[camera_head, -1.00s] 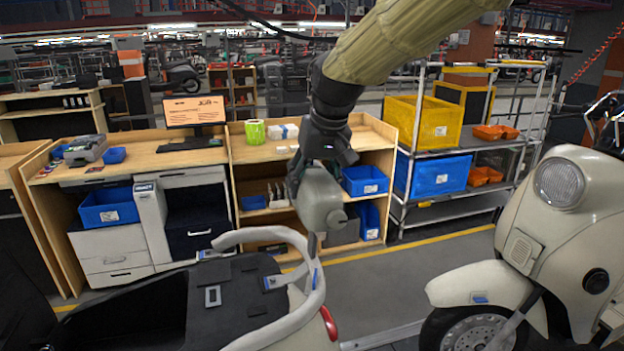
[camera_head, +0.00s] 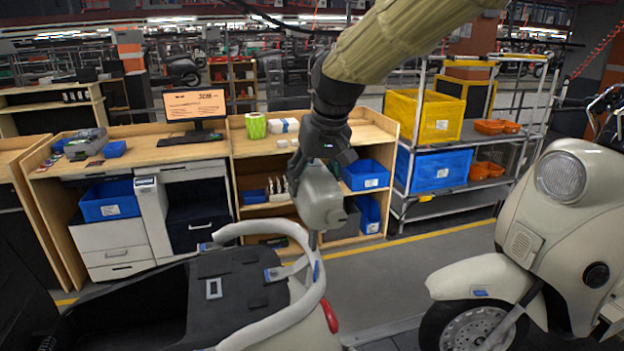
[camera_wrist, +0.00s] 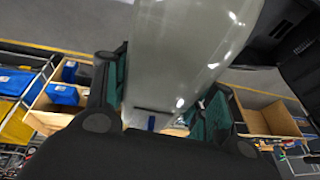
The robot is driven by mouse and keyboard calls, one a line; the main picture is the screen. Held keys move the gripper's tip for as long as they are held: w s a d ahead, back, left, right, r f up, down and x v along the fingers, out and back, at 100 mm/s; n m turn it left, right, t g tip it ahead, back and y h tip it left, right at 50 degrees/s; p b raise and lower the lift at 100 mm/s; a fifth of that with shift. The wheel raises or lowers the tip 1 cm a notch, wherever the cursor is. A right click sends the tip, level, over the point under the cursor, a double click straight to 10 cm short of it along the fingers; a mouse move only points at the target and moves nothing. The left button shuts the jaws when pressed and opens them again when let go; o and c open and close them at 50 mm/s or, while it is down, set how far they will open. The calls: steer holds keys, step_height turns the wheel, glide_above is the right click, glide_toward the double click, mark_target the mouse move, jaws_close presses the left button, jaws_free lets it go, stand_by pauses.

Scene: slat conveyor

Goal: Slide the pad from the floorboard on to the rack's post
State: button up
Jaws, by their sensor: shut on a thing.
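The pad (camera_head: 322,203) is a rounded, glossy grey-beige piece. My gripper (camera_head: 316,172) is shut on it and holds it above the rear of the near scooter. In the wrist view my gripper (camera_wrist: 163,105) has a finger on each side of the pad (camera_wrist: 185,50). The rack (camera_head: 300,312) is a pale tubular loop around the scooter's black rear top. A thin upright post (camera_head: 312,243) shows just under the pad's lower edge. I cannot tell whether the post's top is inside the pad or behind it. I cannot make out the floorboard surely.
Another cream scooter (camera_head: 560,225) stands close on the right. Behind are wooden benches (camera_head: 180,150) with blue bins and a monitor, and a wheeled metal shelf (camera_head: 470,150) with yellow and blue crates. Grey floor (camera_head: 385,270) lies open between the scooters and the shelves.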

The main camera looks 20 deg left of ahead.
steer(key=shift+s+a+f+b, duration=0.1)
steer(key=shift+f+b, duration=0.25)
steer(key=shift+f, duration=1.05)
steer(key=o, duration=1.6)
steer(key=shift+c, duration=0.2)
